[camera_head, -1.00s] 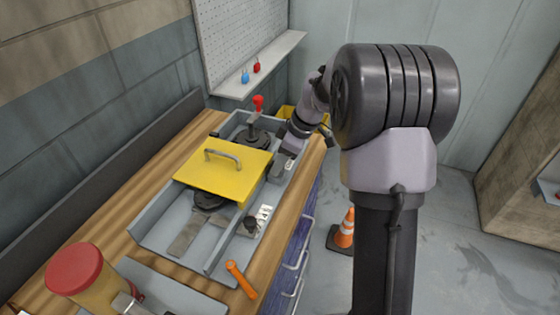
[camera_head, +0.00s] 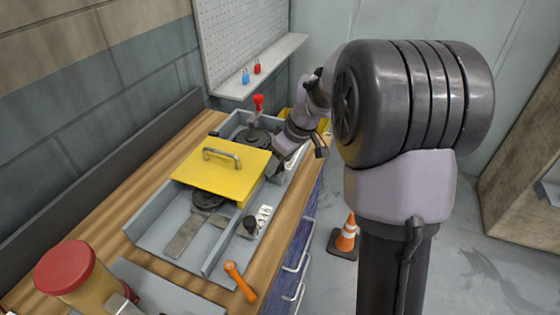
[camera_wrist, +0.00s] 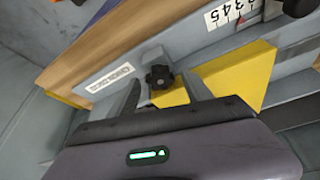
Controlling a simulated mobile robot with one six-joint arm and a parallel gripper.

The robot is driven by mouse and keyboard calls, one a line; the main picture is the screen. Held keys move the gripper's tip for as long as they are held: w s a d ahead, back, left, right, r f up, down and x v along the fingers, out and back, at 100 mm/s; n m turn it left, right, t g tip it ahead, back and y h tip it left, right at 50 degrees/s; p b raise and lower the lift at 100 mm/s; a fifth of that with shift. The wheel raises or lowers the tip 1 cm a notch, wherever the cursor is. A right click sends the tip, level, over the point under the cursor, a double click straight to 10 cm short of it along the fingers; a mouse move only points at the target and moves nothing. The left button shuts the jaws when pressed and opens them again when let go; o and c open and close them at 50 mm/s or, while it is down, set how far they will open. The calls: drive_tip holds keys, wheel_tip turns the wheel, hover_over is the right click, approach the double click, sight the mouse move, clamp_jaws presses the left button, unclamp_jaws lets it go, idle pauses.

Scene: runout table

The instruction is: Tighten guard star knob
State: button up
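The black star knob (camera_wrist: 160,77) shows in the wrist view on the grey side rail beside the yellow guard (camera_wrist: 240,78). My gripper (camera_wrist: 164,88) is open, with one finger on each side of the knob in that view. I cannot tell whether the fingers touch it. In the head view the yellow guard (camera_head: 220,170), with its grey handle, lies flat over the grey trough. My gripper (camera_head: 277,168) is at the guard's right edge there and hides the knob.
Another black knob (camera_head: 250,227) stands by a white scale (camera_head: 264,215) on the rail. An orange-handled tool (camera_head: 240,281) and a red-lidded jar (camera_head: 72,275) are near the front. A red-topped lever (camera_head: 258,103) rises behind the guard. An orange cone (camera_head: 346,237) stands on the floor.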

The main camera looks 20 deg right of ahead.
drive_tip(key=p+v, duration=0.6)
drive_tip(key=v, duration=1.1)
drive_tip(key=shift+r+p, duration=0.25)
drive_tip(key=shift+p, duration=0.15)
